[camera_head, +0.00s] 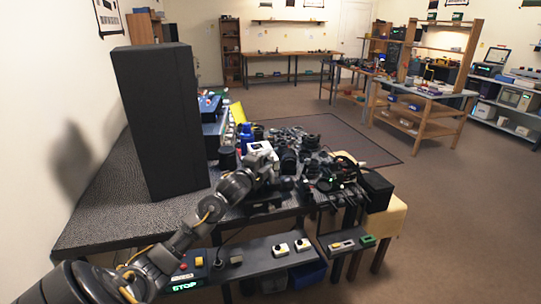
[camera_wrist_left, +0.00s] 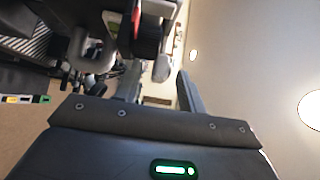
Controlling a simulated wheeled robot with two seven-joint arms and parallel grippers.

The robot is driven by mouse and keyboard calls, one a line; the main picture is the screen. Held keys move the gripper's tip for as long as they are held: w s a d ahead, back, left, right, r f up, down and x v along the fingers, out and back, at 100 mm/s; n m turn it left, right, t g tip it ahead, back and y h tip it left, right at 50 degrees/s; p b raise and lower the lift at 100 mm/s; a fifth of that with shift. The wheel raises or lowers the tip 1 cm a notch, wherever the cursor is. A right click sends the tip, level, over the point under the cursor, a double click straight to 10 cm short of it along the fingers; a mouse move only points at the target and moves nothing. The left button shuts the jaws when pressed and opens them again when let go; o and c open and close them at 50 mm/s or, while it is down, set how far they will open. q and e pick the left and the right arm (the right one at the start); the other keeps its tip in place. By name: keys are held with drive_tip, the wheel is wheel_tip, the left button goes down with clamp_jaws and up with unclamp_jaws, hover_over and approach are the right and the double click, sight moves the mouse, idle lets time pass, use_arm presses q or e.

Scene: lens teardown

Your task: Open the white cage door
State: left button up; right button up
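My left arm comes in from the lower left in the head view, and my left gripper (camera_head: 276,178) is over the cluttered middle of the dark table. Its fingertips are hard to make out there. In the left wrist view the two dark fingers of my left gripper (camera_wrist_left: 160,85) stand apart, with nothing clearly held between them. A red and black part and grey rounded pieces lie close beyond the fingers. A small white block (camera_head: 260,149) shows just behind the gripper in the head view. I cannot pick out a white cage door for certain. My right gripper does not show.
A tall black box (camera_head: 160,120) stands on the dark table (camera_head: 90,225) at the left. Dark parts (camera_head: 310,150) crowd the table's right side. A lower shelf (camera_head: 255,258) carries small button boxes (camera_head: 302,245). Open floor (camera_head: 450,230) lies to the right.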

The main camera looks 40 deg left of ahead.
sight(268, 158)
use_arm(q)
drive_tip(key=shift+w+a, duration=0.15)
drive_tip(key=shift+w, duration=0.65)
drive_tip(key=shift+w+a, duration=0.1)
drive_tip(key=shift+w, duration=0.7)
clamp_jaws()
